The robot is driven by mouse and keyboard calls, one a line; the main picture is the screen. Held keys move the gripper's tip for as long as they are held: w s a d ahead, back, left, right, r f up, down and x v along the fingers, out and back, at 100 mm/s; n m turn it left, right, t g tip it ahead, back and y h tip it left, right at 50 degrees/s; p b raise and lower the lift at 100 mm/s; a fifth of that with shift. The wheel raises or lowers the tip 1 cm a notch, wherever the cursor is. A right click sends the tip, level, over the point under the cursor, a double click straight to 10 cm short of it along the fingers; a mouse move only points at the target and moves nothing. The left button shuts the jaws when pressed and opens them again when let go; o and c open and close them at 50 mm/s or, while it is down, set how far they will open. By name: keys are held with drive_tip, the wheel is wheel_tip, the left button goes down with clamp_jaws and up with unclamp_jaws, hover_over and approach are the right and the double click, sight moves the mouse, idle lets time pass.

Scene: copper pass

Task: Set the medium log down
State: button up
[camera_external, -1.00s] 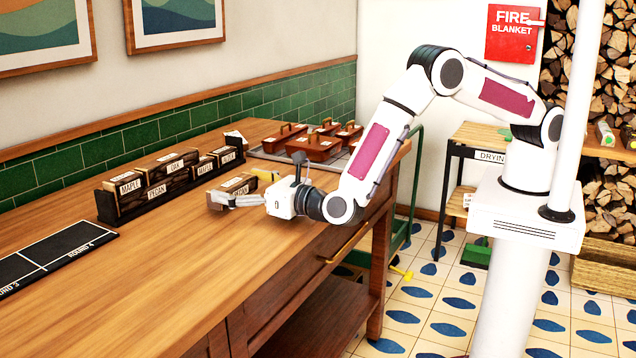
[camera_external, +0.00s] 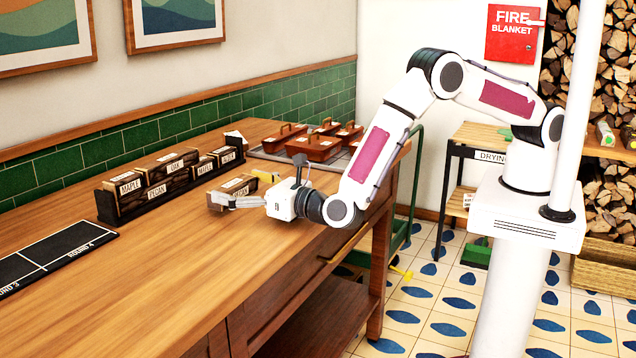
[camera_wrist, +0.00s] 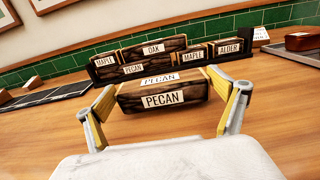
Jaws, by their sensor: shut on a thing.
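The medium log is a dark-barked piece with white PECAN labels (camera_wrist: 163,91), held lengthwise between my fingers in the wrist view. My gripper (camera_wrist: 165,100) is shut on it, with one yellow-padded finger at each end. In the external view the log (camera_external: 236,186) is at my gripper (camera_external: 240,195), low over the wooden bench, in front of the rack. I cannot tell whether its underside touches the bench. The fingers hide part of it there.
A dark rack (camera_external: 107,206) holds several labelled logs, including maple, oak, pecan and alder, behind my gripper. A black board with white lines (camera_external: 45,254) lies to the left. Red-brown lidded boxes (camera_external: 313,148) stand at the back right. The front of the bench (camera_external: 150,300) is clear.

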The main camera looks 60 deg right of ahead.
drive_tip(key=o, duration=0.9)
drive_tip(key=shift+s+d+f, duration=0.1)
drive_tip(key=shift+f, duration=0.75)
drive_tip(key=shift+c, duration=0.2)
drive_tip(key=shift+r, duration=0.55)
drive_tip(key=s, duration=1.1)
drive_tip(key=shift+s+r, duration=0.35)
drive_tip(key=shift+s, duration=0.05)
drive_tip(key=shift+w, duration=0.1)
